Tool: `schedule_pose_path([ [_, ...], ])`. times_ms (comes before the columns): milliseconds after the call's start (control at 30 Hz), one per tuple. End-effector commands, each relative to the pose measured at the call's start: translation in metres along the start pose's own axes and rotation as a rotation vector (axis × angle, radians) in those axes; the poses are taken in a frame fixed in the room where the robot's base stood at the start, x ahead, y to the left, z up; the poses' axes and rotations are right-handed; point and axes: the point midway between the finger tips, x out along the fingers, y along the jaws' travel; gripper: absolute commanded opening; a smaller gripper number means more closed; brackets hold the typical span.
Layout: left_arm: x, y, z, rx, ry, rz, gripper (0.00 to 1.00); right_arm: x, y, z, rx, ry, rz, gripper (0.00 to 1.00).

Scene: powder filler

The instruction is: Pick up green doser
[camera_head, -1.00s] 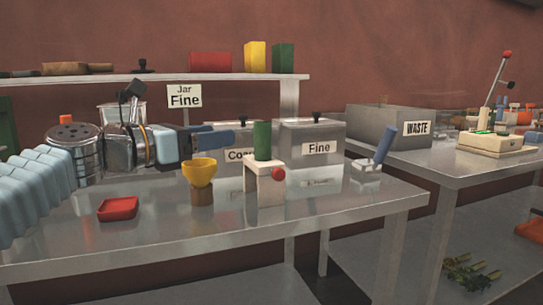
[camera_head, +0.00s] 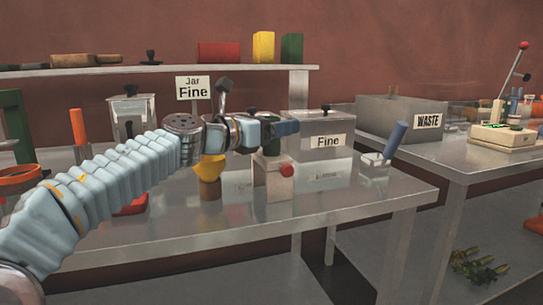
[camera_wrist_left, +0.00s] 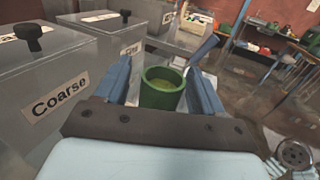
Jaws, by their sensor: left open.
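The green doser (camera_head: 272,148) stands upright on a pale block stand with a red knob (camera_head: 287,170), and its upper part is hidden behind my left gripper (camera_head: 285,128). In the left wrist view the doser (camera_wrist_left: 163,90) is an open green cylinder with a yellowish-green inside. It sits between the two blue fingers of my left gripper (camera_wrist_left: 160,70), which are open with a gap on the left side; contact on the right side cannot be told. My right gripper is in neither view.
The yellow funnel (camera_head: 211,168) on its brown base is partly behind my left arm. The "Fine" bin (camera_head: 328,127) stands behind the doser, and the "Coarse" bin (camera_wrist_left: 50,85) is close on the left in the wrist view. A blue-handled tool (camera_head: 395,140) stands to the right.

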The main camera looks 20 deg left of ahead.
Motion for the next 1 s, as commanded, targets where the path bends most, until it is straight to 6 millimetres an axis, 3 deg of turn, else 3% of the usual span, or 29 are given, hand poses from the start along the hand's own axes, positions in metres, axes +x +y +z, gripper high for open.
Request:
schedule_pose_path([
  [200,0.0013,-0.0001,-0.0005,0.000,0.001,0.000,0.68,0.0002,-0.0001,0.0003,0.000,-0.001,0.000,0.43],
  [667,0.0009,0.0000,-0.0004,0.000,0.000,0.000,0.00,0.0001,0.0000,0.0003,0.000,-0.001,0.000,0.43],
  [1000,0.0008,-0.0001,0.0053,0.000,-0.001,0.000,0.00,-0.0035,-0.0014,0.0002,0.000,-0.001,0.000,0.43],
])
